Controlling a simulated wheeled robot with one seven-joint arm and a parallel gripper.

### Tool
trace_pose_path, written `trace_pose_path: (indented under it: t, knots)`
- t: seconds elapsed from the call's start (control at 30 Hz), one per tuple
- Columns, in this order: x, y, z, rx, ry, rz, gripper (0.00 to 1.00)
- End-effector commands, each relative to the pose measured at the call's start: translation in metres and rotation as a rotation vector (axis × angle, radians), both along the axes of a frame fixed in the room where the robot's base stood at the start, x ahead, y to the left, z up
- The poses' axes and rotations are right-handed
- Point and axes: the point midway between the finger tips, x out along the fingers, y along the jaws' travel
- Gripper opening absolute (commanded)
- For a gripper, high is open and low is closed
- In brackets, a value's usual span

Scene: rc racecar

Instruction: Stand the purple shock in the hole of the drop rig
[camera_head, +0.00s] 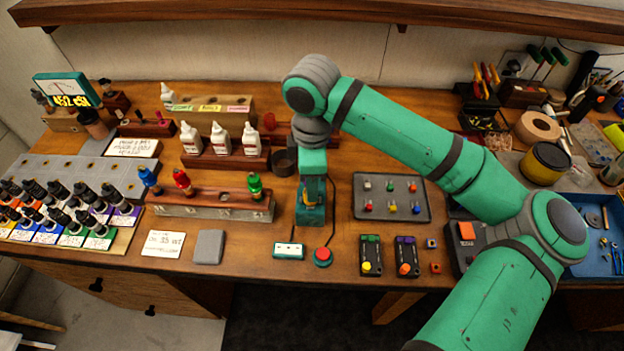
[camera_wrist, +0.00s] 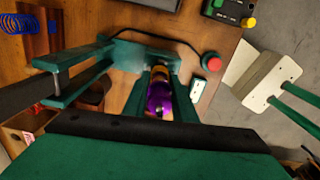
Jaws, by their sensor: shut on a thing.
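The purple shock (camera_wrist: 158,99) shows in the wrist view, with an orange-gold part beyond the purple one. My gripper (camera_wrist: 160,88) is shut on it, a green finger at either side. In the head view my gripper (camera_head: 312,184) points down at the green drop rig (camera_head: 310,216), near the middle of the bench. The rig's green frame (camera_wrist: 76,70) reaches across the left of the wrist view. The shock's lower end and the rig's hole are hidden, so I cannot tell whether the shock is in the hole or above it.
A wooden rack (camera_head: 180,213) left of the rig holds blue, red and green shocks. A small white box (camera_head: 288,251) and a red button (camera_head: 323,257) lie in front of the rig. A grey tray (camera_head: 391,209) is to its right. White bottles (camera_head: 220,140) stand behind the rack.

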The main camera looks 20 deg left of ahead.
Motion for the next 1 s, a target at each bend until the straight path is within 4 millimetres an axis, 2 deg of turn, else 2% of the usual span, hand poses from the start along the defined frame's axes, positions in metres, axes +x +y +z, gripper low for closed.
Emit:
trace_pose_path:
  t: [0.37,0.4,0.47,0.8,1.0]
  knots:
    - [-0.001,0.0,-0.01,0.001,0.001,0.0,0.02]
    - [0.0,0.0,-0.01,0.0,0.001,0.0,0.32]
    - [0.0,0.0,-0.01,0.0,0.001,0.0,0.46]
    - [0.0,0.0,-0.008,0.0,0.001,0.0,0.46]
    - [0.0,0.001,0.015,0.0,-0.001,0.001,0.46]
